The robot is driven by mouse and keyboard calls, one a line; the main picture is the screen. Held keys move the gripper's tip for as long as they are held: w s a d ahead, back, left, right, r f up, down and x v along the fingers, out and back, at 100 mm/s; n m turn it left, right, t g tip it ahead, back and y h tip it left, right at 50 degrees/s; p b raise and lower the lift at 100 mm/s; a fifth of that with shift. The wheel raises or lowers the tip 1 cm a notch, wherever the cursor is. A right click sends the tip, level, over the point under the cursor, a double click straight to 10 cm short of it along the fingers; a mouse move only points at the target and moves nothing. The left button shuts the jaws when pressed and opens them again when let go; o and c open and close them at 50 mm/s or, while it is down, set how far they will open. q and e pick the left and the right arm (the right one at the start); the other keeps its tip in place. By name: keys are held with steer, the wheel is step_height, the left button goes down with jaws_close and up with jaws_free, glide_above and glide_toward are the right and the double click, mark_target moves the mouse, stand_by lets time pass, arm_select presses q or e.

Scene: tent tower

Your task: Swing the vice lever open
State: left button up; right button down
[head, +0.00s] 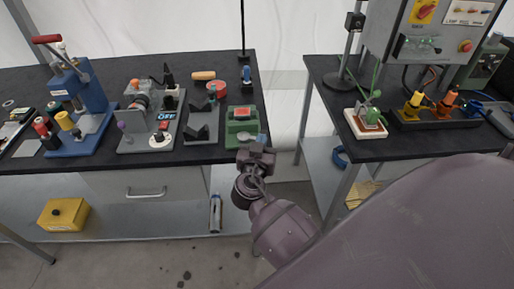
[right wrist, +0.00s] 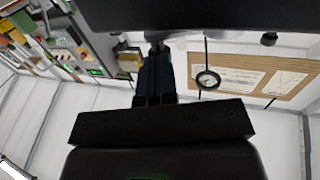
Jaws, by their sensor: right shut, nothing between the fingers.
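My right gripper (head: 257,152) is at the front right corner of the left bench. It is shut with nothing in it, and its dark fingers also show in the right wrist view (right wrist: 155,75). Just beyond it sits a green fixture (head: 240,127) with a red top piece and a small grey-blue part at its front right. The gripper looks close to that part; I cannot tell if they touch. A toggle device with a green lever (head: 376,78) stands on the right bench. I cannot tell for certain which fitting is the vice. My left gripper is not in view.
The left bench (head: 200,158) also holds a blue press (head: 85,95) with a red handle, a grey device (head: 150,125) and dark blocks (head: 203,115). A gap separates it from the right bench (head: 385,150). A yellow box (head: 63,214) sits on the lower shelf.

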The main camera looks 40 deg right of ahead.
steer(key=shift+d+f+n+t+y, duration=0.1)
steer(key=shift+d+n+t+y, duration=0.5)
steer(key=shift+n+t+y, duration=0.25)
steer(key=shift+w+d+n+t+y+b, duration=0.1)
steer(key=shift+d+n+t+y+b, duration=0.15)
steer(key=shift+t+y+b, duration=0.15)
steer(key=shift+w+d+n+t+y, duration=0.15)
steer(key=shift+n+t+y, duration=0.2)
steer(key=shift+n+y, duration=0.25)
steer(key=shift+w+d+r+y, duration=0.1)
steer(key=shift+r+y, duration=0.1)
steer(key=shift+y, duration=0.15)
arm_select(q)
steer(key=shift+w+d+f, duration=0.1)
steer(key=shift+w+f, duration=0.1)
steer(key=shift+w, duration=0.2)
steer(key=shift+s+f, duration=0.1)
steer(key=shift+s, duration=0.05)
